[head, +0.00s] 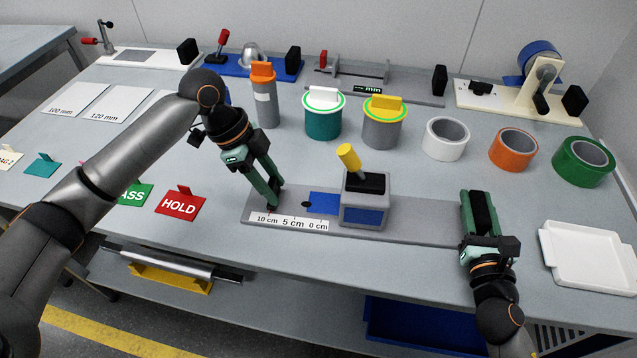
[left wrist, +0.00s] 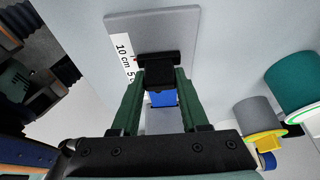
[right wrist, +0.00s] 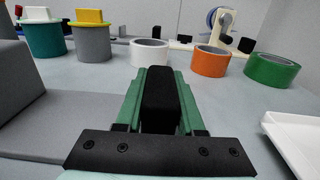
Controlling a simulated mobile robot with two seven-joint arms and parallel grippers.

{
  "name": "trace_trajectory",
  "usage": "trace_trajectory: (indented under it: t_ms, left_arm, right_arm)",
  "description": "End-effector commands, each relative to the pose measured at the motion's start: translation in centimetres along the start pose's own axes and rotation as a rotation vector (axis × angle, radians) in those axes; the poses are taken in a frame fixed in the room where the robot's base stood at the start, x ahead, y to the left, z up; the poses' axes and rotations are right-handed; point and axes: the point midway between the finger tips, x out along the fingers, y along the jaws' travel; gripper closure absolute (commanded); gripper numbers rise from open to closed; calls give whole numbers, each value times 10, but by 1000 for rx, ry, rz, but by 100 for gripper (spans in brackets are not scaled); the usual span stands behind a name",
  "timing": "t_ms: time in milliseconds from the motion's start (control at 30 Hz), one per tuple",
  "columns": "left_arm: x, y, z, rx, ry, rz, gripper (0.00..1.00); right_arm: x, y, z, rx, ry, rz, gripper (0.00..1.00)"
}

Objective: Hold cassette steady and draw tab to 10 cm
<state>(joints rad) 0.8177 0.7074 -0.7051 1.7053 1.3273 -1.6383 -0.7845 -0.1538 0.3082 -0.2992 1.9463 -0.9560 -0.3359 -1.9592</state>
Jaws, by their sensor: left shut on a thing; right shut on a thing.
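The cassette (head: 364,207), a grey box with a blue front panel and a yellow-ended lever on top, sits on a long grey base (head: 425,233). A blue strip (head: 324,203) extends from its left side. A white scale (head: 290,223) marked 10 cm, 5 cm and 0 cm lies along the front. My left gripper (head: 273,206) is low beside the 10 cm mark, shut on the black tab (left wrist: 160,72), mostly hidden by the fingers in the head view. My right gripper (head: 479,200) is shut on a black block (right wrist: 160,98) at the base's right end, apart from the cassette.
Tape rolls in white (head: 446,139), orange (head: 513,149) and green (head: 583,161) stand behind. Teal (head: 322,122) and grey (head: 383,130) canisters stand behind the cassette. A white tray (head: 588,257) is at right. A red HOLD card (head: 180,204) lies left of the base.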

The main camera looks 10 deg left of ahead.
Motion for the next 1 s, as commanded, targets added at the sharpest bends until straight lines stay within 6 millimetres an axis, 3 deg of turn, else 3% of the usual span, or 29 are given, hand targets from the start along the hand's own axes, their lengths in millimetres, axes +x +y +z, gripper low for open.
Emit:
trace_trajectory:
  t_ms: [33,300,333,567,867,1000]
  left_arm:
    - [-1,-1,3,-2,-2,-4,100]
    - [-2,-1,3,-2,-2,-5,100]
    - [-2,-1,3,-2,-2,-5,52]
    - [-1,-1,2,-1,-2,-3,26]
    - [-2,0,2,-1,-1,-2,25]
    - [-17,-1,2,-1,-1,-6,25]
  right_arm:
    - [-2,0,-7,0,15,-2,100]
    - [-1,0,-7,0,15,-2,100]
    - [-1,0,-7,0,15,-2,100]
    - [-1,0,-7,-1,15,-2,100]
    - [-1,0,-7,-1,15,-2,100]
    - [-1,0,-7,-1,15,-2,100]
